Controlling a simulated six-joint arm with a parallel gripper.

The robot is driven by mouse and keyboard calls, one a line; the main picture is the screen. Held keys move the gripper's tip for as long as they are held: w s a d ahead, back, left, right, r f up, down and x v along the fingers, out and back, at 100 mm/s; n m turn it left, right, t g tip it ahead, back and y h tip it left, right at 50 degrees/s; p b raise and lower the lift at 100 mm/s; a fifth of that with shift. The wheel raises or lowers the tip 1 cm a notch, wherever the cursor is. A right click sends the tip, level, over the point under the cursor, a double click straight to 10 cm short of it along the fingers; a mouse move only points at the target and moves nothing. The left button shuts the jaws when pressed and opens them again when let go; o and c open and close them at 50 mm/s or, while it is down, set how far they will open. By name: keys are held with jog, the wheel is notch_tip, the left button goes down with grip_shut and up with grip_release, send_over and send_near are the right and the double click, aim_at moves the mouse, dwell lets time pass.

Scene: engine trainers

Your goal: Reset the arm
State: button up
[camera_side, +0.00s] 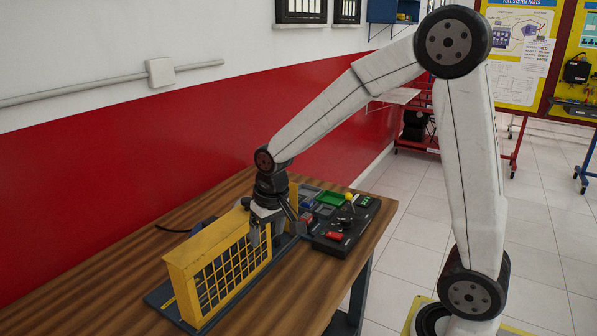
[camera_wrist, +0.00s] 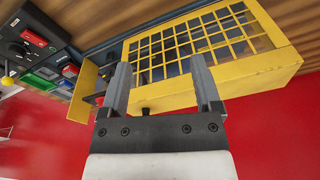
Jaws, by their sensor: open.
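My arm is bent, with the wrist low over the table. Part of the frame's end is hidden behind my gripper in the side view.
A dark control panel (camera_side: 340,228) with a yellow knob, a red switch and a green part sits right of my gripper. The wooden table (camera_side: 95,275) is bare at left. A red and white wall (camera_side: 120,150) stands behind it. A cable lies behind the frame.

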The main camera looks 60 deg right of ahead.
jog(key=s+a+f+n, duration=0.3)
jog(key=s+f, duration=0.1)
jog(key=s, duration=0.6)
jog(key=shift+s+f+t, duration=0.3)
jog(key=shift+f+t, duration=0.05)
jog(key=shift+t, duration=0.05)
jog(key=shift+w, duration=0.1)
dwell(1.0)
